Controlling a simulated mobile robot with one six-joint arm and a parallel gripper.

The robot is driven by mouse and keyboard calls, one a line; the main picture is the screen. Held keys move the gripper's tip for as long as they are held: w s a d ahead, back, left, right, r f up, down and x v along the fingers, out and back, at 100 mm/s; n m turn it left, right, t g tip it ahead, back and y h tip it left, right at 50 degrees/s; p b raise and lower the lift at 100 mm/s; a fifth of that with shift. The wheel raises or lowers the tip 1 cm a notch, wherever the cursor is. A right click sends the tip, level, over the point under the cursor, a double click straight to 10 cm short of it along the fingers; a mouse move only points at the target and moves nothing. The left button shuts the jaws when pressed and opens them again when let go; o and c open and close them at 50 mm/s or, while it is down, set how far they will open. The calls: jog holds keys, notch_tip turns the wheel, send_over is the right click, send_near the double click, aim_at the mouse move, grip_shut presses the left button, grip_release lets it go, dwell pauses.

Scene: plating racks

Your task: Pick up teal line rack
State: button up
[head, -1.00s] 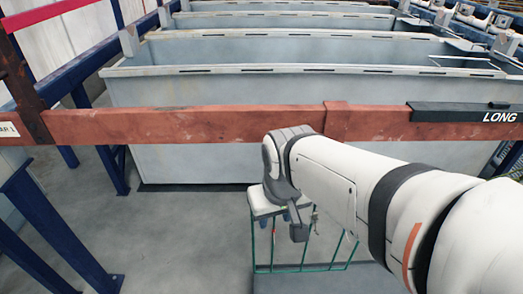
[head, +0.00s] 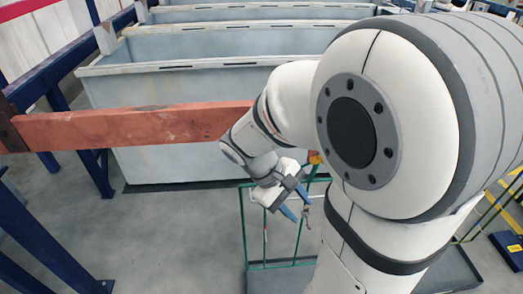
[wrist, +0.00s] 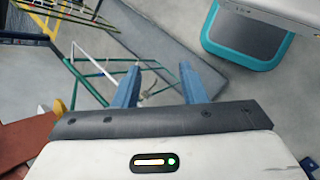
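The teal line rack (head: 241,226) is a thin green wire frame standing upright in the head view, partly hidden by my arm. In the wrist view, its green bars (wrist: 84,82) run up to the left of and behind the fingers. My gripper (head: 300,209) is at the upper part of the rack. Its two blue fingers (wrist: 158,70) are apart in the wrist view. A small metal hook-like piece shows between or beyond them; I cannot tell whether it touches a finger.
Large grey tanks (head: 200,85) stand behind an orange-red horizontal beam (head: 130,128). Blue steel posts (head: 35,235) stand at left. A grey, teal-edged object (wrist: 243,62) is at upper right in the wrist view. Grey floor (head: 170,235) is clear at front left.

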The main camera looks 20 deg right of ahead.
jog(key=w+d+f+n+g+h, duration=0.1)
jog(key=w+d+f+n+h, duration=0.1)
jog(key=w+d+n+h, duration=0.3)
jog(key=n+t+h, duration=0.3)
jog(key=n+h, duration=0.2)
jog(key=h, duration=0.2)
send_over(310, 180)
jog(key=s, duration=0.2)
notch_tip(310, 180, down, 3)
jog(key=shift+w+r, duration=0.15)
jog(key=shift+r, duration=0.05)
grip_shut()
dwell(0.5)
jog(key=shift+w+r+p, duration=0.1)
jog(key=shift+r+p, duration=0.05)
jog(key=shift+p, duration=0.15)
